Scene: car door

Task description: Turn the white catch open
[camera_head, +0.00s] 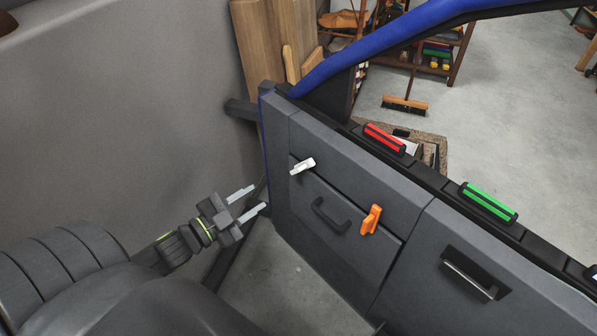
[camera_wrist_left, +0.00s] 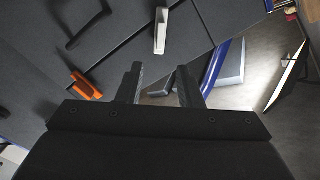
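The white catch (camera_head: 303,166) is a small white lever on the dark grey door panel (camera_head: 350,165), near its left end and above a black pull handle (camera_head: 330,215). It also shows in the left wrist view (camera_wrist_left: 161,30), beyond the fingertips at the top. My left gripper (camera_head: 256,200) is open and empty, to the left of and below the catch and apart from it. In the left wrist view its two fingers (camera_wrist_left: 161,78) are spread with nothing between them. My right gripper is not in view.
An orange catch (camera_head: 371,219) sits right of the black handle. Red (camera_head: 384,139) and green (camera_head: 488,203) pieces lie along the door's top edge. A blue frame (camera_head: 400,35) rises above the door.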

